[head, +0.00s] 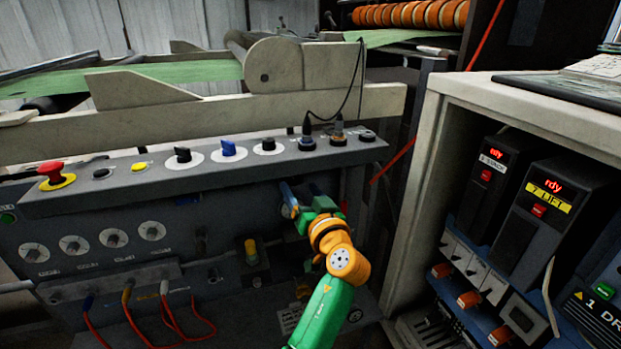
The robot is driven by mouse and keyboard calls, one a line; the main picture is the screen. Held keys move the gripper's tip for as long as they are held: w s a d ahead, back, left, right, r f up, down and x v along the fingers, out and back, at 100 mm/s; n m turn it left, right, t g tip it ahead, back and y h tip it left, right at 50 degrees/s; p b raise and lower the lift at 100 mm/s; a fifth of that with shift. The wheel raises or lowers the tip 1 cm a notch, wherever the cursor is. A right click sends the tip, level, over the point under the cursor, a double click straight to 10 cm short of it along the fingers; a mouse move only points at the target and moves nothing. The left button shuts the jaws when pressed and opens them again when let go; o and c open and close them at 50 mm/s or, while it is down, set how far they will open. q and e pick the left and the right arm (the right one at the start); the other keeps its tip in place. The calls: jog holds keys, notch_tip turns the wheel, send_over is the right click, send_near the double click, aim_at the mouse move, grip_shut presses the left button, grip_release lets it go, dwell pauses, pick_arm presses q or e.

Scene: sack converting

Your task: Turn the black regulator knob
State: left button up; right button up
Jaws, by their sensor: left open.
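My left gripper (302,198) is open, with its fingers toward the front of the grey machine cabinet, just below the sloped control panel (120,182). A small round fitting is partly hidden behind its fingers, and I cannot tell whether the fingers touch it. A black knob (183,154) on a white disc sits on the sloped panel, left of a blue knob (228,148). A smaller black knob (267,144) sits right of the blue one. No readable label shows which is the regulator knob. My right gripper is not in view.
A red emergency button (52,172) is at the panel's left end. Cables plug into the panel's right end. Red hoses (140,325) hang low on the left. A pale cabinet (412,210) with drive units (550,215) stands close on the right.

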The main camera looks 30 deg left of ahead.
aim_at(294, 181)
pick_arm(q)
jog(key=x, duration=0.3)
jog(key=shift+w+a+f, duration=0.1)
jog(key=shift+w+a, duration=0.05)
jog(key=shift+a, duration=0.1)
grip_shut()
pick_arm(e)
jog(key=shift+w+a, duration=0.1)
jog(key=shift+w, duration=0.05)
pick_arm(q)
jog(key=shift+m, duration=0.3)
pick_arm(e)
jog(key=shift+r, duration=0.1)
